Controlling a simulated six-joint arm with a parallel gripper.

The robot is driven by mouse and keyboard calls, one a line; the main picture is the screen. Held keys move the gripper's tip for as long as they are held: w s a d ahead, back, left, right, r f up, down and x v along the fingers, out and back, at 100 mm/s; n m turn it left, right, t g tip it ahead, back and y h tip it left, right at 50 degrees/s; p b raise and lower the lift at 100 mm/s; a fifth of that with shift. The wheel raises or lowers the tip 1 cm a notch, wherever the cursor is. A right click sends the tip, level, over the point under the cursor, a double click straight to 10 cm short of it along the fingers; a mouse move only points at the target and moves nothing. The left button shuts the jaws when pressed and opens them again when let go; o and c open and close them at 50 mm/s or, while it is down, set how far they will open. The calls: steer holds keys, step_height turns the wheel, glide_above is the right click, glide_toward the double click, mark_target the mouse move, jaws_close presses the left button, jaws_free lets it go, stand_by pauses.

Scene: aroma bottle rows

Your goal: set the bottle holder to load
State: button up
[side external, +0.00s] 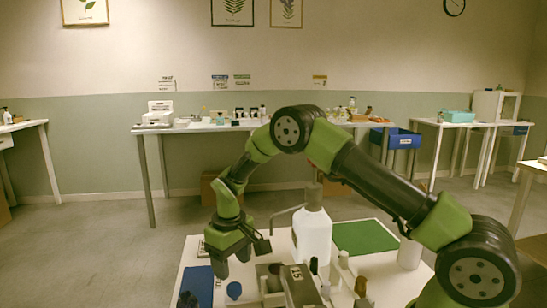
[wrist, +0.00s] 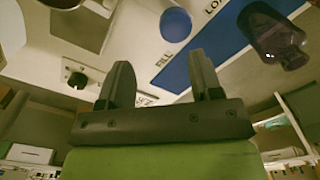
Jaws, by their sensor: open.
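My gripper (side external: 231,262) is open and empty, pointing down above the left part of the white table; its two fingers (wrist: 160,80) also show in the wrist view. A round blue piece (wrist: 175,24), which may be the bottle holder, lies beyond the fingers in the wrist view. It also shows in the side view (side external: 234,290), below my gripper. The word FILL is printed close beside it, and a partly cut-off label that looks like LOAD is further right. The fingers appear apart from the blue piece.
A dark bottle (wrist: 272,35) stands by a blue strip (wrist: 205,62). A black knob (wrist: 77,80) sits on a pale plate. A large white bottle (side external: 312,238), a green mat (side external: 365,237), a grey box (side external: 300,286) and several small bottles crowd the table's middle and right.

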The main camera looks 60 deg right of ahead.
steer(key=s+a+r+m+t, duration=0.1)
steer(key=s+r, duration=0.3)
steer(key=r, duration=0.4)
steer(key=s+r+t, duration=0.2)
steer(key=s+r, duration=0.2)
steer(key=r, duration=0.5)
steer(key=s+a+r+m+t+y, duration=0.1)
steer(key=s+r, duration=0.3)
steer(key=r, duration=0.4)
steer(key=shift+s+a+r+m+t, duration=0.15)
steer(key=shift+s+a+m+t, duration=0.15)
steer(key=shift+a, duration=0.05)
steer(key=n+g+h, duration=0.1)
steer(key=n+g, duration=0.2)
steer(key=g, duration=0.2)
glide_above(234, 286)
step_height(234, 286, down, 19)
step_height(234, 286, down, 10)
